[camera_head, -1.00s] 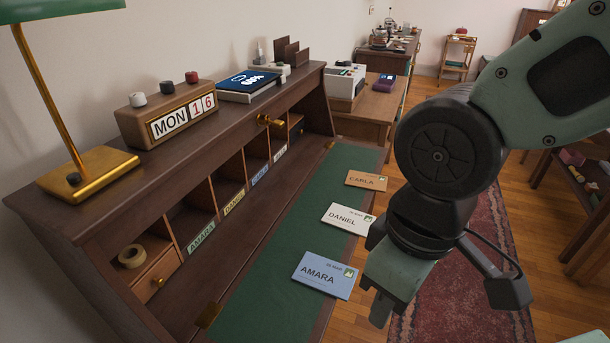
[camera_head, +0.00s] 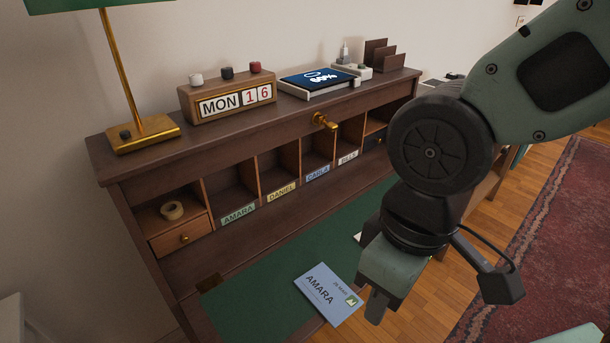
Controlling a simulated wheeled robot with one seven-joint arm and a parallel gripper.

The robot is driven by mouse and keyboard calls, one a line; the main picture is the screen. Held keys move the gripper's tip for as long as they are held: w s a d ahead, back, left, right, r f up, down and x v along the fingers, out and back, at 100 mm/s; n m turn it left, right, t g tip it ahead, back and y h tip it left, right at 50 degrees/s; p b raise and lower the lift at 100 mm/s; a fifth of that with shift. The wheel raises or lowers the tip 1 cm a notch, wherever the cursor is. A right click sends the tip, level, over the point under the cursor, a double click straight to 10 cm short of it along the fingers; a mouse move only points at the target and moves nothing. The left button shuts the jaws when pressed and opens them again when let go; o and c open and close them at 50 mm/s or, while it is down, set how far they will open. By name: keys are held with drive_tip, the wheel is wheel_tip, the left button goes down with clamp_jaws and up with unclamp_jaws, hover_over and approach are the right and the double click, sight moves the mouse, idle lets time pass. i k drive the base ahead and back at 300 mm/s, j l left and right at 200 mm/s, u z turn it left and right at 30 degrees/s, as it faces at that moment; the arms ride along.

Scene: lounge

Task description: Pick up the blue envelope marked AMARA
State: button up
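The blue envelope marked AMARA (camera_head: 326,295) lies flat on the green writing surface of the desk, with one corner over its front edge. It has a green stamp at its right. A sliver of a white envelope (camera_head: 357,238) shows beside my arm, which hides the rest of the writing surface's right part.
The desk's pigeonholes carry name labels, with a green AMARA label (camera_head: 238,215) at the left. A tape roll (camera_head: 172,210) sits in the left compartment. A lamp (camera_head: 142,134), calendar block (camera_head: 229,98) and tablet (camera_head: 317,80) stand on top. The left green surface is clear.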

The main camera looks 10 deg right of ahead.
sight(334, 301)
drive_tip(key=j+z, duration=0.25)
drive_tip(key=j, duration=0.15)
drive_tip(key=k+j+z, duration=0.1)
drive_tip(key=j+z, duration=0.15)
drive_tip(key=k+j+z, duration=0.1)
drive_tip(key=j+z, duration=0.15)
drive_tip(key=j, duration=0.2)
drive_tip(key=k+j+z, duration=0.25)
drive_tip(key=i+j, duration=0.1)
